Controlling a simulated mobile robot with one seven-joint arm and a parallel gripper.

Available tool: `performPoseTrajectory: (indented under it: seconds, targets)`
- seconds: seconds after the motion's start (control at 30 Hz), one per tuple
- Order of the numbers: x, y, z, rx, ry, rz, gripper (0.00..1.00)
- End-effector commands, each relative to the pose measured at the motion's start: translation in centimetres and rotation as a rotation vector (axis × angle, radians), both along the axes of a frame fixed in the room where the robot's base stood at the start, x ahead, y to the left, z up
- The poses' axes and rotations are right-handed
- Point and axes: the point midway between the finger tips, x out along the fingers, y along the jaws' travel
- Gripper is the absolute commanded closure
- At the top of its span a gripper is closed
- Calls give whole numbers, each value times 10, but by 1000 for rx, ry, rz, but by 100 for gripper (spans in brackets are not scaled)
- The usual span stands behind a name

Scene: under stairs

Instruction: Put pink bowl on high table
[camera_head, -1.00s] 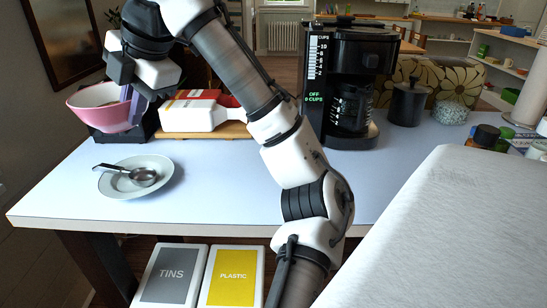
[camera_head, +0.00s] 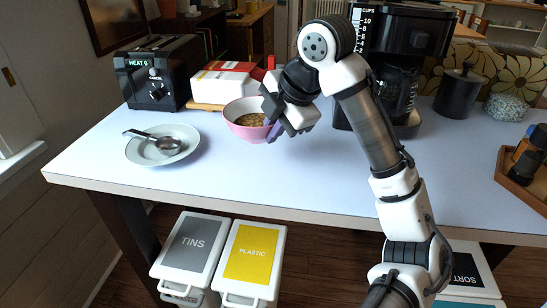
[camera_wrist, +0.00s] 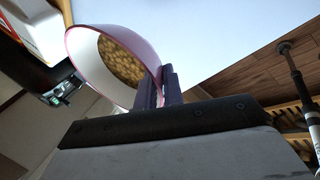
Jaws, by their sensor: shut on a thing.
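The pink bowl (camera_head: 240,131) is in my gripper (camera_head: 272,128), whose fingers are shut on its right-hand rim. It holds many small round brown pieces and looks roughly level. It is over the pale blue tabletop (camera_head: 300,185); I cannot tell whether its base touches the surface. In the wrist view the bowl (camera_wrist: 72,45) shows with its contents, and the purple-grey fingers (camera_wrist: 160,88) pinch its rim. No label shows which surface is the high table.
A plate (camera_head: 135,153) with a ladle (camera_head: 168,143) lies left of the bowl. A toaster (camera_head: 155,75) and a red-and-white box (camera_head: 218,82) stand behind. A coffee maker (camera_head: 405,60) and dark canister (camera_head: 458,92) stand right. Clear tabletop lies in front. Bins stand below.

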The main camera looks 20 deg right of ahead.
Motion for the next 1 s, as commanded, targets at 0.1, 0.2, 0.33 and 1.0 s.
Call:
performPoseTrajectory:
  seconds: [0.1,0.2,0.33,1.0]
  targets:
    - [-1,-1,-17,0,-2,-3,100]
    - [-1,-1,-24,0,-2,-3,100]
    - [0,-1,-32,0,-2,-2,100]
    - [0,0,-71,0,-1,-1,88]
